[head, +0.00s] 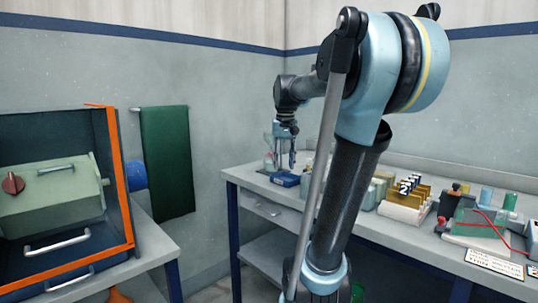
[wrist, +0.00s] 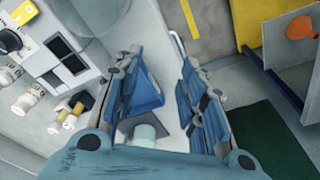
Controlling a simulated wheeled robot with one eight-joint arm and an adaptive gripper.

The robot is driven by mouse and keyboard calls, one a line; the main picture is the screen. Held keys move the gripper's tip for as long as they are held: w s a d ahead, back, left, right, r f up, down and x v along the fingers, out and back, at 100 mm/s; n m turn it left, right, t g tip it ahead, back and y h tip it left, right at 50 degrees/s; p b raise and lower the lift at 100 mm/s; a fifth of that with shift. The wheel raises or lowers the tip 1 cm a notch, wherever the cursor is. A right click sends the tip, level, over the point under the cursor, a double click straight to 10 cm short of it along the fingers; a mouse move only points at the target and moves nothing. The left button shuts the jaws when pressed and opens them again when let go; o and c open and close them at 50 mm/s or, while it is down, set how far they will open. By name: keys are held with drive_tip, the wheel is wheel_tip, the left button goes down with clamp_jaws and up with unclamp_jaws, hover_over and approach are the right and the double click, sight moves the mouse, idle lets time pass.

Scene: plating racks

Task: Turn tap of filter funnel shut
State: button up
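My gripper (head: 287,155) hangs pointing down over the left end of the far bench in the head view. In the wrist view its two blue-and-grey fingers (wrist: 160,68) are spread apart with nothing held between them. A small, pale greenish apparatus (head: 269,150), perhaps the filter funnel, stands just left of and partly behind my gripper. In the wrist view a pale cylinder (wrist: 145,132) on a grey plate and a blue piece (wrist: 148,92) show between the fingers, below them. The tap cannot be made out in either view, nor its position.
A blue box (head: 285,180) sits on the bench (head: 250,181) beneath my gripper. A green towel (head: 166,160) hangs on the wall. An orange-edged cabinet (head: 125,190) stands at left. Bottles (wrist: 25,100) show in the wrist view.

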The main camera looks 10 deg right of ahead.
drive_tip(key=w+r, duration=0.4)
drive_tip(key=w, duration=0.8)
drive_tip(key=w+r+m+g, duration=0.1)
drive_tip(key=w+r, duration=0.3)
drive_tip(key=w, duration=0.7)
drive_tip(key=w+r, duration=0.5)
drive_tip(key=w, duration=0.7)
wheel_tip(320, 180, down, 18)
drive_tip(key=shift+r, duration=0.15)
clamp_jaws()
